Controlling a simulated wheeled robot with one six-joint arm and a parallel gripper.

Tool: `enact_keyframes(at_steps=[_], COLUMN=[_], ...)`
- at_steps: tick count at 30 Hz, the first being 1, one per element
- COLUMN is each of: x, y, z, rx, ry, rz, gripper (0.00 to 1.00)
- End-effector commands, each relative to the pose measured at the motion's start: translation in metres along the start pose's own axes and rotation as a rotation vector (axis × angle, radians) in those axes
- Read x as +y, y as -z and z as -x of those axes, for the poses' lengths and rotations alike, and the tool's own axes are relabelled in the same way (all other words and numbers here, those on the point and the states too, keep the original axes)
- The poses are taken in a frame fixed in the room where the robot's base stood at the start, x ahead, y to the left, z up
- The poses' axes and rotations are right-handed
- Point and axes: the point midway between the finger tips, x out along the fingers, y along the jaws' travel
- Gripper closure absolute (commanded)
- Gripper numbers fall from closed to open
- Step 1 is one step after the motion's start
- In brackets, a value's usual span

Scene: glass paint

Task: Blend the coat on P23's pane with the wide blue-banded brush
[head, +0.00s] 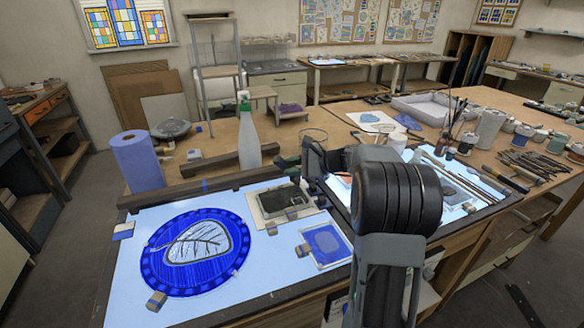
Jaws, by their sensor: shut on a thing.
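Several painted panes lie on the lit light tables, and I cannot read which is P23. A round blue pane with a pale leaf (196,247) lies at the left. A small blue-coated square pane (325,243) lies right of it, with small blocks at its edges. A greyish pane (462,189) on the right light table is partly hidden by my arm. My gripper (311,162) shows only in part, dark, behind my arm link above the back of the light tables. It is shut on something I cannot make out. No blue-banded brush can be made out.
A spray bottle (248,132) and a blue paper roll (137,161) stand behind the left light table. Brushes in a pot (447,139), several jars and many tools (535,163) crowd the right side.

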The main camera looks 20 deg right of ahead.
Motion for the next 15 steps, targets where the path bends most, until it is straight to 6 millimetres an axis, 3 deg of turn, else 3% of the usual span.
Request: enact_keyframes(at_steps=[15], x=[0.009], y=[-0.014], z=[-0.021], rx=[-0.001], ry=[0.0], rz=[0.0], gripper=[1.0])
